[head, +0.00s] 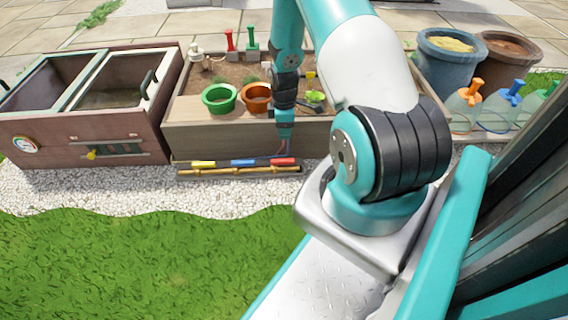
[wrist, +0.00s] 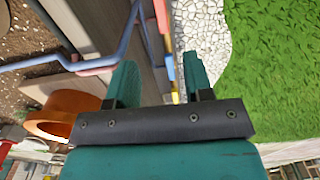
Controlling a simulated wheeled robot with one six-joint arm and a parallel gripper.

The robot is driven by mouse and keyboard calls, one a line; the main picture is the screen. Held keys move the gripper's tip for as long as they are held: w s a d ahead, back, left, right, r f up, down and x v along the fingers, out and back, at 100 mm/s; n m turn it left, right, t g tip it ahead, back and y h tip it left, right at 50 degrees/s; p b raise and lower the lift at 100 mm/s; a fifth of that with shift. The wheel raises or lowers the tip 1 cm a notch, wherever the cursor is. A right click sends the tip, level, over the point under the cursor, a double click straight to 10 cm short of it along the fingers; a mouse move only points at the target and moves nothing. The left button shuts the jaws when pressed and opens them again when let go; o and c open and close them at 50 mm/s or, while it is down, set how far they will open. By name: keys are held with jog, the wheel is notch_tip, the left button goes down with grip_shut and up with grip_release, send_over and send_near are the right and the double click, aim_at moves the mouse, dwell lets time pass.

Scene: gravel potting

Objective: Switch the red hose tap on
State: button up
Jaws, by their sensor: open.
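A blue-grey pipe (wrist: 122,50) bends near the fingers.
The blue handle (head: 243,162) and yellow handle (head: 203,164) share the rail. The wooden planter (head: 215,140) holds a green pot (head: 219,98) and an orange pot (head: 256,97). Spray bottles (head: 465,103) stand right. Gravel and grass in front are clear.

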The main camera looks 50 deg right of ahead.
aim_at(284, 160)
notch_tip(284, 160, down, 15)
jog(key=b, duration=0.8)
jog(key=shift+r, duration=0.1)
grip_shut()
